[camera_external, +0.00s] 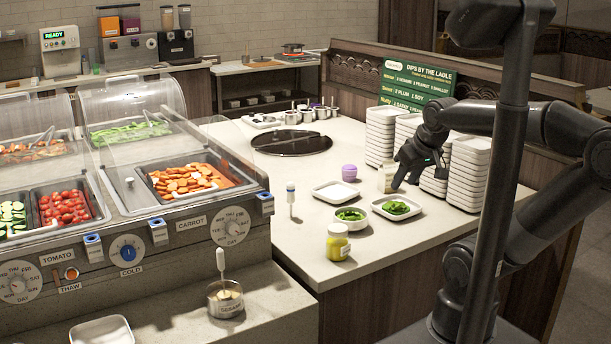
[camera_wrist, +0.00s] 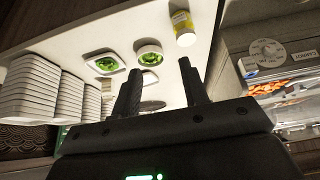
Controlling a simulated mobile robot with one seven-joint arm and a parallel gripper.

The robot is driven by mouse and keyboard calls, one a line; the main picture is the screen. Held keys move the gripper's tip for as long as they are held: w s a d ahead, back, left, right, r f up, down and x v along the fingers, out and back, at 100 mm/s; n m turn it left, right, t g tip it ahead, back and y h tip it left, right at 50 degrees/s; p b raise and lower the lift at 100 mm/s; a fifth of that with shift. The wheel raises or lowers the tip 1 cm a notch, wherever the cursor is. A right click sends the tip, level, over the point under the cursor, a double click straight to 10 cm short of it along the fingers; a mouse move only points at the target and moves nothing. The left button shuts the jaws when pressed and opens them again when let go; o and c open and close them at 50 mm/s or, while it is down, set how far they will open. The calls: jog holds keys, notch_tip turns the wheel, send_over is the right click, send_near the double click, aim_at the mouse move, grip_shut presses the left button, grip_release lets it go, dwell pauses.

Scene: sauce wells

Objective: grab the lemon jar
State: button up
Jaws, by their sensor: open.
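The lemon jar (camera_external: 338,242) is a small yellow jar with a pale label, standing upright near the front edge of the white counter. It also shows at the top of the wrist view (camera_wrist: 183,30), beyond my fingers and apart from them. My gripper (camera_external: 404,183) is open and points down over the counter, behind and to the right of the jar. In the wrist view my gripper's two fingers (camera_wrist: 158,68) are spread with nothing between them.
A bowl of greens (camera_external: 350,215) and a square dish of greens (camera_external: 396,207) lie between my gripper and the jar. An empty white dish (camera_external: 335,191), a purple pot (camera_external: 349,172) and stacked white dishes (camera_external: 471,170) stand nearby. A glass-covered food bar (camera_external: 180,205) is left.

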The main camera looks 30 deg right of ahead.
jog(key=o, duration=1)
jog(key=shift+c, duration=0.2)
jog(key=m+g, duration=0.1)
jog(key=g, duration=0.5)
send_over(338, 241)
jog(key=w+d, duration=0.2)
jog(key=f, duration=1.3)
jog(key=shift+w+a+f, duration=0.2)
jog(key=shift+a+f, duration=0.05)
jog(key=shift+f, duration=5.7)
